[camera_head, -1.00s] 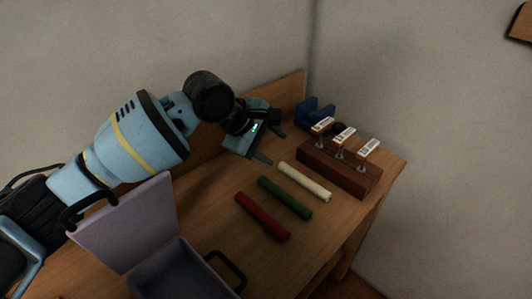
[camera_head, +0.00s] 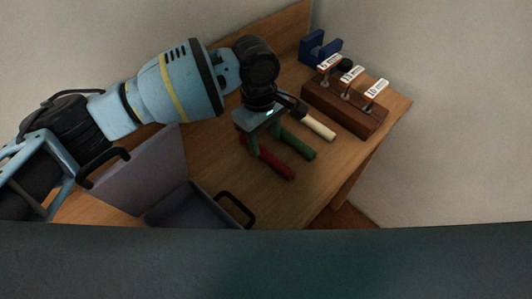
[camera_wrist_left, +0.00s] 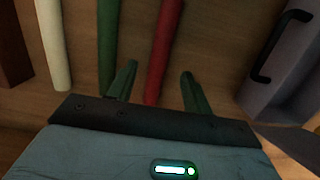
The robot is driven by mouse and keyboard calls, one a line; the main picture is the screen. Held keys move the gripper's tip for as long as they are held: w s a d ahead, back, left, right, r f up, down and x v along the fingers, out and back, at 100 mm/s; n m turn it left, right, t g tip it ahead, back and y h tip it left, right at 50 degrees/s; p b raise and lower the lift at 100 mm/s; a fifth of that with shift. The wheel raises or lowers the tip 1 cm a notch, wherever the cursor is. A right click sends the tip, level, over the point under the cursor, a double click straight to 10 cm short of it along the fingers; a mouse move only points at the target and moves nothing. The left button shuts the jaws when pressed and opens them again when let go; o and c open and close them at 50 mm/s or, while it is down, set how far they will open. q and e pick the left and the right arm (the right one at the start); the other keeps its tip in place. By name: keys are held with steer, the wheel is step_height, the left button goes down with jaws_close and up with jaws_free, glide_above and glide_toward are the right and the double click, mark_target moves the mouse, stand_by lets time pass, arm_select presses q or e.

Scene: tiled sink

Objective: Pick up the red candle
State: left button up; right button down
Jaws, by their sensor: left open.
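The red candle (camera_head: 278,167) lies on the wooden table, nearest the grey box of the three candles. My left gripper (camera_head: 265,138) is over its far end and hides that part in the head view. In the left wrist view the red candle (camera_wrist_left: 162,45) runs between the two open fingers of my left gripper (camera_wrist_left: 157,82), apart from both. The left finger there is near the green candle (camera_wrist_left: 108,45). Whether the fingers reach down to the candle's height is hard to tell. My right gripper is not in view.
The green candle (camera_head: 300,144) and the white candle (camera_head: 319,126) lie beside the red one. A brown block with labelled stamps (camera_head: 345,110) and a blue holder (camera_head: 320,48) stand beyond. A grey open box (camera_head: 160,217) with black handles is near left.

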mark_target(266, 152)
arm_select(q)
steer(key=shift+f+b, duration=0.3)
steer(key=shift+f, duration=2.25)
steer(key=shift+c, duration=0.3)
jaws_close()
